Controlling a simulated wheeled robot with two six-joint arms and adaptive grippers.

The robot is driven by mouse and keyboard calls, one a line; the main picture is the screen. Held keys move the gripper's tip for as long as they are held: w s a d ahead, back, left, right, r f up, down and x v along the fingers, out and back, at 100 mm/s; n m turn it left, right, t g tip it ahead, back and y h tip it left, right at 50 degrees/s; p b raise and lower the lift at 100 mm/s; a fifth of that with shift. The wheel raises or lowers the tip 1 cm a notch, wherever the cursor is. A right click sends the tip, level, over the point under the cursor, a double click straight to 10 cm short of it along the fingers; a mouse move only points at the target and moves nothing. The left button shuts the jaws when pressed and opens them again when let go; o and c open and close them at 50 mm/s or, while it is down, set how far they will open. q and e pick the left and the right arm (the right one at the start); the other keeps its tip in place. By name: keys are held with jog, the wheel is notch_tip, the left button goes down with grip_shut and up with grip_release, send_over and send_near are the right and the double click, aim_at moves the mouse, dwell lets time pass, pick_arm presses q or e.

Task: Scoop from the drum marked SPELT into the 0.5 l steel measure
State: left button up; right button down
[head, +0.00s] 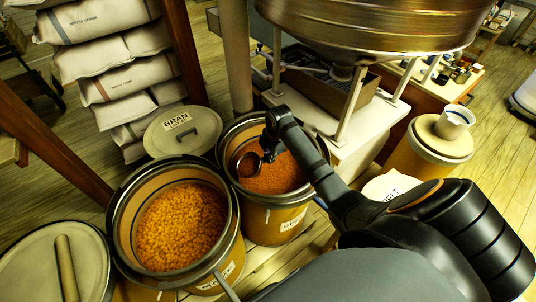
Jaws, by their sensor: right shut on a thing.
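My right gripper (268,152) is over the mouth of an open drum (272,212) of fine orange-brown grain (280,176). It is shut on a scoop (248,166), whose round dark bowl is inside the drum near the left rim. The bowl's inside looks reddish-brown; I cannot tell how full it is. The label on this drum is too small to read surely. A pale lid (383,186) with lettering ending in "ELT" lies partly hidden behind my right arm. A pale cup (456,118), possibly the steel measure, stands on a closed drum at the right. My left gripper is not in view.
An open drum (126,254) of coarser orange grain stands front left, beside a closed drum (45,262). A lid marked BRAN (184,134) lies behind. A large metal hopper (365,30) overhangs the back. Sacks (110,50) are stacked back left.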

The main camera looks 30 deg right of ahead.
jog(key=shift+y, duration=0.3)
jog(key=p+v, duration=0.2)
jog(key=v, duration=0.1)
jog(key=p+v, duration=0.1)
jog(key=p, duration=0.1)
jog(key=shift+w+d+r, duration=0.25)
jog(key=shift+d+r, duration=0.05)
jog(key=shift+d, duration=0.15)
jog(key=shift+d+r+y+p, duration=0.35)
jog(key=shift+r+y+p, duration=0.3)
jog(key=shift+y, duration=0.25)
jog(key=shift+d+r+t+y, duration=0.2)
jog(key=shift+r+t+y, duration=0.1)
jog(key=shift+y, duration=0.3)
